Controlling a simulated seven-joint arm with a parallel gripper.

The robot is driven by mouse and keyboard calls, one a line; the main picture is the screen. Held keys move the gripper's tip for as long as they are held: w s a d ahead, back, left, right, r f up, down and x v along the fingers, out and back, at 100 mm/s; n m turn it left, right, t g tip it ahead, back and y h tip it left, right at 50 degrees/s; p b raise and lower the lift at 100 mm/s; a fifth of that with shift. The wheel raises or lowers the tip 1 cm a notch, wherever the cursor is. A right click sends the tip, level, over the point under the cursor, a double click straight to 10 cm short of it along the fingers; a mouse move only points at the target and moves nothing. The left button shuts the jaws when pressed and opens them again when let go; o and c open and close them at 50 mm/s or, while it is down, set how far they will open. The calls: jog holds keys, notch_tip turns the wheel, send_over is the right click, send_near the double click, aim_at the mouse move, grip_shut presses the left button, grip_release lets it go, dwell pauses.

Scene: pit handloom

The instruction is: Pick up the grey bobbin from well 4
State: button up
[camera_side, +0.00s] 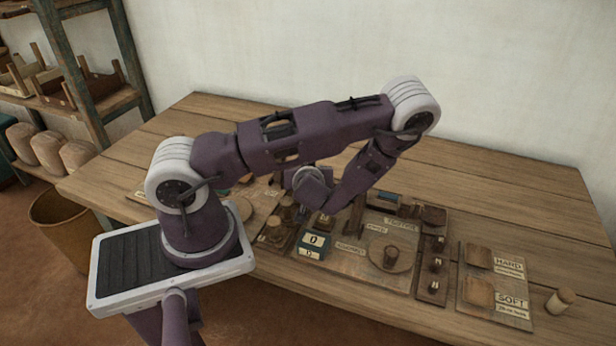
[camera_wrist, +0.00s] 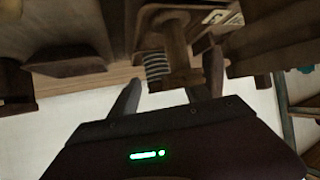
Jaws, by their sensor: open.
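My gripper (camera_wrist: 174,72) shows in the wrist view with its two dark fingers apart and nothing seen clamped between them. Beyond the fingers are a brown wooden piece (camera_wrist: 178,35) and a pale ribbed piece (camera_wrist: 156,66); I cannot tell whether either is a bobbin. In the side view my forearm and wrist hang over the middle of the table, and the fingers cannot be made out. A dark rack (camera_side: 432,288) at the right of the boards holds small pieces with pale marks. I cannot pick out the grey bobbin or a well numbered 4.
A round wooden disc (camera_side: 401,256) lies on a labelled board. A blue box marked 0 (camera_side: 313,246) stands left of it. HAND and SOFT labels mark a board (camera_side: 468,312) at right, beside a pale-topped cylinder (camera_side: 560,300). The table's back right (camera_side: 500,185) is clear.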

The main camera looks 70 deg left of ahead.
grip_shut()
